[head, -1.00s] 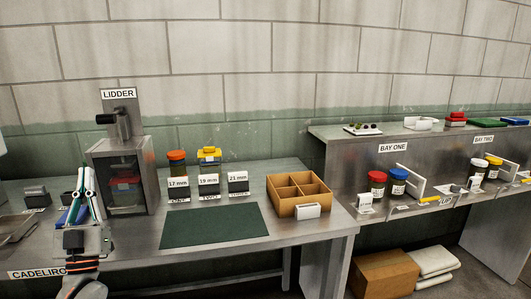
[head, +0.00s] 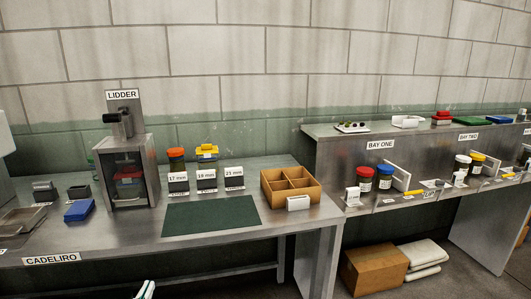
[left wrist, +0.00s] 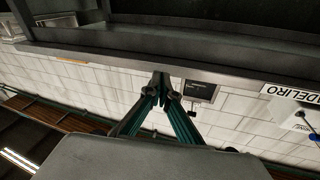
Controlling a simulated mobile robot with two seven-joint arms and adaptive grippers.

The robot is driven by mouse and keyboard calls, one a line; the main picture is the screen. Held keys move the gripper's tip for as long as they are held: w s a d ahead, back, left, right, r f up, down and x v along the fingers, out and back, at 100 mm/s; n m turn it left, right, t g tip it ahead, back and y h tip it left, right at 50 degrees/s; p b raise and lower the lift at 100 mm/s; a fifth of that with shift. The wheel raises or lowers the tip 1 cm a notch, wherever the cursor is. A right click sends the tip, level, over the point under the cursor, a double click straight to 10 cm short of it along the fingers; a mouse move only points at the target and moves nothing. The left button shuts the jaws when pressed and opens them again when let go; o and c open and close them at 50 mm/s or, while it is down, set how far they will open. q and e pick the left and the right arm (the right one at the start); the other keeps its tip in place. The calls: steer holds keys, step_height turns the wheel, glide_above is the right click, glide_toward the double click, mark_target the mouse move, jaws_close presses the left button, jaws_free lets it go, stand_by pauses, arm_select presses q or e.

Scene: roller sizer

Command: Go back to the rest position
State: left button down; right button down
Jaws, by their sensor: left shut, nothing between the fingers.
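My left gripper (head: 146,290) shows only by its fingertips at the bottom edge of the head view, low in front of the bench (head: 120,240). In the left wrist view the gripper (left wrist: 161,80) has its fingers together with nothing between them, near the underside and front edge of the bench. My right gripper is in neither view.
On the bench stand the lidder (head: 125,160), a blue tray (head: 79,210), a dark green mat (head: 212,215) and a wooden divided box (head: 268,187). A second bench with bay one (head: 381,145) is at right. A cardboard box (head: 375,270) sits beneath it.

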arm_select(q)
steer(key=s+d+f+m+g, duration=0.1)
steer(key=s+d+f+g, duration=0.3)
steer(key=s+f, duration=0.7)
steer(key=s+d+f+g+h+p, duration=0.1)
steer(key=s+d+f+g, duration=0.4)
steer(key=s+f, duration=0.6)
steer(key=shift+s+d+f+m+h, duration=0.2)
steer(key=shift+s+d+m+h, duration=0.3)
steer(key=shift+s, duration=0.6)
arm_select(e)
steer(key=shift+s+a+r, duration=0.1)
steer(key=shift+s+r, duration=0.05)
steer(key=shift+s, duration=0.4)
arm_select(q)
steer(key=shift+d, duration=0.1)
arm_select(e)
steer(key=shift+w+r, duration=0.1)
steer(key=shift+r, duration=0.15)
